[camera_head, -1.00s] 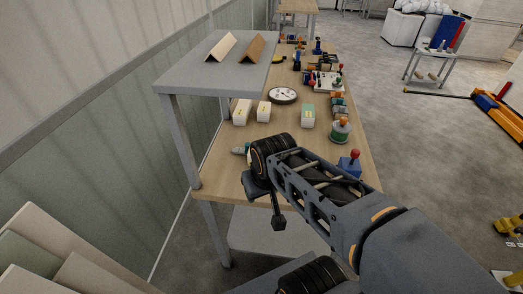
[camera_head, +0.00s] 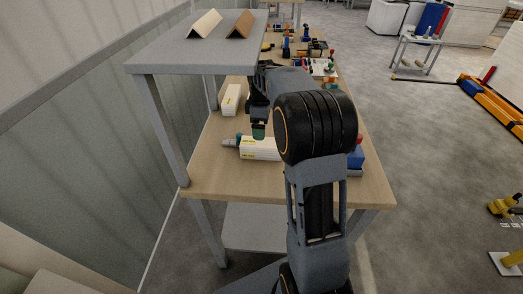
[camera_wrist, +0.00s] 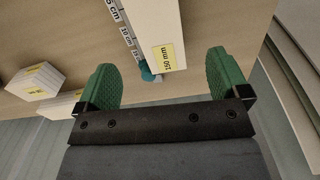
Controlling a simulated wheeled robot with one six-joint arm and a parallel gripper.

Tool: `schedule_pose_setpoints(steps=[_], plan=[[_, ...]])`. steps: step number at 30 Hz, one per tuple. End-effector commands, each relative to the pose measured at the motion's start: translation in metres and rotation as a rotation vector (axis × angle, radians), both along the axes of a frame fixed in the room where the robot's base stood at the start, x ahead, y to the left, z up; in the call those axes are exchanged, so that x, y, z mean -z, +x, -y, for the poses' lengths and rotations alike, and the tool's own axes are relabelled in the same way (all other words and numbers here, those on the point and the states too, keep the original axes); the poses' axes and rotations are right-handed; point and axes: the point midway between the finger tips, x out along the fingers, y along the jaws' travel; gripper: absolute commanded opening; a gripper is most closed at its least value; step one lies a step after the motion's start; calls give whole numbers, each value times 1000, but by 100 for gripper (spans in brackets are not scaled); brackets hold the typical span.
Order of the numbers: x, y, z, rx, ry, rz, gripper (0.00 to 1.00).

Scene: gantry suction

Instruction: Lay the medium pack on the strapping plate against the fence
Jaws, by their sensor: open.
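A long white pack (camera_head: 259,150) with yellow labels lies crosswise on the wooden bench, below my gripper (camera_head: 258,132). In the wrist view a white pack (camera_wrist: 165,22) with a yellow "150 mm" label runs upward from between the green fingers of my gripper (camera_wrist: 162,78). The fingers are spread wide, with gaps on both sides of the pack. Another white pack (camera_head: 231,99) stands farther back on the left of the bench. I cannot tell by size which is the medium pack. The strapping plate and its fence cannot be made out; my arm hides much of the bench.
A grey raised shelf (camera_head: 200,62) with two angled pieces overhangs the bench's left side. A scale strip (camera_wrist: 122,25) lies beside the labelled pack. More white packs (camera_wrist: 36,83) show at left in the wrist view. A blue block (camera_head: 356,160) stands right of my arm.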

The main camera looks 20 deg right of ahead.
Motion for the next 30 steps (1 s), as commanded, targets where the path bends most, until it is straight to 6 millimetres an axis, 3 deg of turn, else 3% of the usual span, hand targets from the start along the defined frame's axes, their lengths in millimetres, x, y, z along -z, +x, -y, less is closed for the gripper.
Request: schedule_pose_setpoints(steps=[11, 21, 30], plan=[[30, 4, 3, -61, 1, -6, 94], [71, 1, 2, -59, 0, -4, 94], [75, 1, 2, -59, 1, -3, 94]])
